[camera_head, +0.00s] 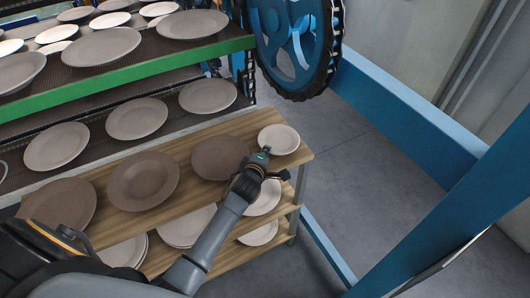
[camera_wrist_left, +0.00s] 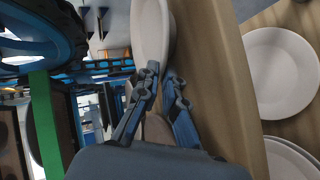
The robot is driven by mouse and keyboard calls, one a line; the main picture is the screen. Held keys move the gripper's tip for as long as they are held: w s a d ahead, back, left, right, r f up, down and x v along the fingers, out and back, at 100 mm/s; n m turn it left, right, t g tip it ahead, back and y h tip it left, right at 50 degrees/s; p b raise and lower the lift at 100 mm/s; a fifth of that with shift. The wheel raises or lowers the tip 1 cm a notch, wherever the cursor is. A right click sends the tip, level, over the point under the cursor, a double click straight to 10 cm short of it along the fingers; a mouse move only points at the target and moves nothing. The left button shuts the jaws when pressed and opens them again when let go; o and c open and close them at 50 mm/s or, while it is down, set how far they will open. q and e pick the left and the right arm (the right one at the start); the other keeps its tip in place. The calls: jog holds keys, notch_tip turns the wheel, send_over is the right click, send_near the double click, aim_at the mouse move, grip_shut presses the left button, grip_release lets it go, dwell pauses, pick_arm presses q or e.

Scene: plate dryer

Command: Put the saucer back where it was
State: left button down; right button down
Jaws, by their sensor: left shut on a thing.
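The saucer (camera_head: 278,139) is small and pale, at the right end of the wooden top shelf (camera_head: 297,159) in the head view. My left gripper (camera_head: 263,158) reaches it from the front and is shut on its near rim. In the left wrist view the saucer (camera_wrist_left: 151,32) stands at the top, with its rim between the two fingers of my left gripper (camera_wrist_left: 162,72). I cannot tell whether the saucer touches the shelf or is just above it. My right gripper is not in view.
Brown plates (camera_head: 143,181) lie along the same shelf, one brown plate (camera_head: 218,157) just left of the saucer. Pale plates (camera_head: 189,226) lie on the shelf below. A green-edged rack (camera_head: 120,83) stands behind. A blue wheel (camera_head: 297,45) and blue frame (camera_head: 410,125) bound the right.

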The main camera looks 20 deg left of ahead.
pick_arm(q)
jog(key=c, duration=1.8)
grip_release()
jog(key=shift+f, duration=0.15)
jog(key=o, duration=0.3)
jog(key=shift+s+r, duration=0.15)
jog(key=shift+r, duration=0.05)
jog(key=v, duration=1.1)
jog(key=shift+s+d+r, duration=0.1)
jog(key=shift+s+r, duration=0.05)
jog(key=shift+s, duration=0.25)
